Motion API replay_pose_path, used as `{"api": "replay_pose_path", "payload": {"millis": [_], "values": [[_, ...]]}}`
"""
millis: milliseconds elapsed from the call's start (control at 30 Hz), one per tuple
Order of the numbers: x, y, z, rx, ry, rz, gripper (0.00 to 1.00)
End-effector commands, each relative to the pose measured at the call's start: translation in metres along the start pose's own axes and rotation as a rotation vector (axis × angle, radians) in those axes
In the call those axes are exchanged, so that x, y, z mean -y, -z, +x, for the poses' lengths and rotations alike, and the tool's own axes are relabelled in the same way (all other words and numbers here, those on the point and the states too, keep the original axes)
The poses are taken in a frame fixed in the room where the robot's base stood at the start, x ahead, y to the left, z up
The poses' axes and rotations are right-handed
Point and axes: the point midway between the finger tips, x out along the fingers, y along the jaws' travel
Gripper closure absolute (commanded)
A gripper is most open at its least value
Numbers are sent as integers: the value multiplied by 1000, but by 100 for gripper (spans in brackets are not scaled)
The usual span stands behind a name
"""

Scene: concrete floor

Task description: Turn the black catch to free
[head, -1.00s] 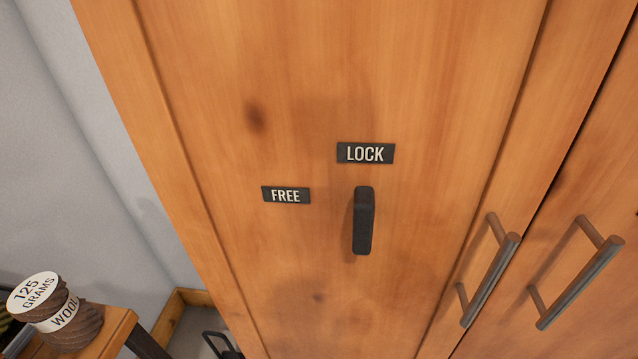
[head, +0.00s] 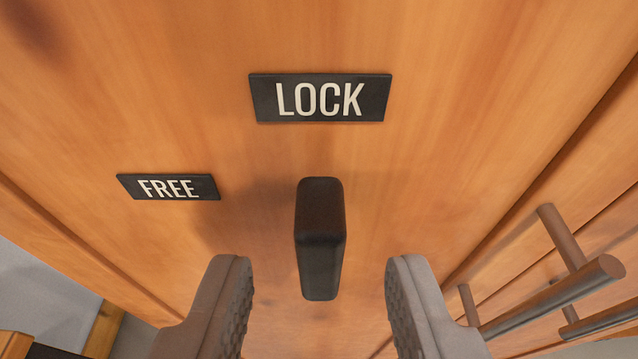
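The black catch (head: 320,238) is on the wooden cabinet door (head: 440,130), upright, just below the LOCK label (head: 320,98). The FREE label (head: 169,187) is on the door to the left of the catch. My gripper (head: 318,300) is open. One grey ridged finger is on each side of the catch's lower part, with a visible gap on both sides. I cannot tell how deep the fingertips are relative to the catch.
Two metal bar handles (head: 550,300) stick out at the right, close to my right finger. A grey wall or floor area (head: 45,300) and a piece of wood show at the lower left. The door around the labels is flat and clear.

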Motion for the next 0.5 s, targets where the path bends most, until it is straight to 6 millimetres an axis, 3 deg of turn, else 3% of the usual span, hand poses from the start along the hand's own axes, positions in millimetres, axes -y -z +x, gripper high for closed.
{"api": "replay_pose_path", "payload": {"millis": [200, 500], "values": [[0, 0, 25, 1, -1, 0, 62], [0, 0, 32, 0, 0, 1, 62]]}}
